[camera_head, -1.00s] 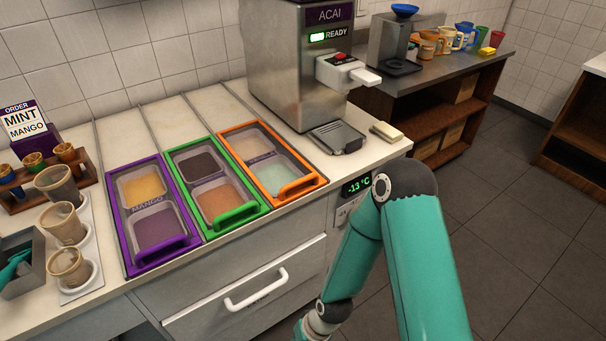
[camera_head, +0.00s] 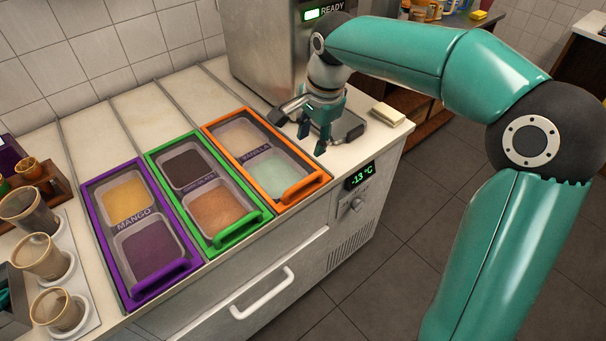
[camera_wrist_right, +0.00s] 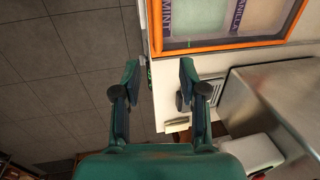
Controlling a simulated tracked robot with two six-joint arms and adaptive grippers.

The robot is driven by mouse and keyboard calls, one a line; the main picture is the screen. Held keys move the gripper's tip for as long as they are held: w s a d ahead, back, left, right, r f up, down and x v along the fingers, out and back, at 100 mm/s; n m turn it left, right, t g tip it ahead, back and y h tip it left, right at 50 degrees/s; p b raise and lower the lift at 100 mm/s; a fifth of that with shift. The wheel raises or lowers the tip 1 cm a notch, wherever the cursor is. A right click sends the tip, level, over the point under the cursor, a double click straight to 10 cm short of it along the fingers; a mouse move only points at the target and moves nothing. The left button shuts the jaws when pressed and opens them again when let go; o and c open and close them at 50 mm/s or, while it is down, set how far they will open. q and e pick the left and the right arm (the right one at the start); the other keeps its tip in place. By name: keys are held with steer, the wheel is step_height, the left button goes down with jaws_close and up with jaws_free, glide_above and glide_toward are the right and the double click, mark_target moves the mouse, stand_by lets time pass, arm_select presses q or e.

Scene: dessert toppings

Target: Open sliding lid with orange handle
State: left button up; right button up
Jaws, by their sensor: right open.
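The sliding lid with the orange frame (camera_head: 240,162) lies over two tubs, one pale and one mint-coloured, at the right end of the row of lids. Its orange handle (camera_head: 303,188) is at the front edge. In the right wrist view the orange frame (camera_wrist_right: 235,44) shows at the top, with the labels MINT and VANILLA. My right gripper (camera_head: 312,138) hangs fingers down above the counter, to the right of the orange lid and behind its handle. It is open and empty, apart from the lid. Its two fingers (camera_wrist_right: 159,72) stand apart in the wrist view. My left gripper is not in view.
Green (camera_head: 152,165) and purple (camera_head: 100,225) framed lids lie left of the orange one. The dispensing machine (camera_head: 262,55) stands close behind my right gripper, its drip tray (camera_head: 350,130) beside it. Cups in a holder stand at the left. A pale block (camera_head: 388,114) lies at the right.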

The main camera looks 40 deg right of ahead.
mark_target(305, 180)
steer(key=w+f, duration=0.1)
steer(key=f, duration=0.9)
steer(key=w+f+p, duration=0.1)
steer(key=f, duration=0.4)
steer(key=shift+w+d, duration=0.2)
steer(key=shift+w, duration=0.1)
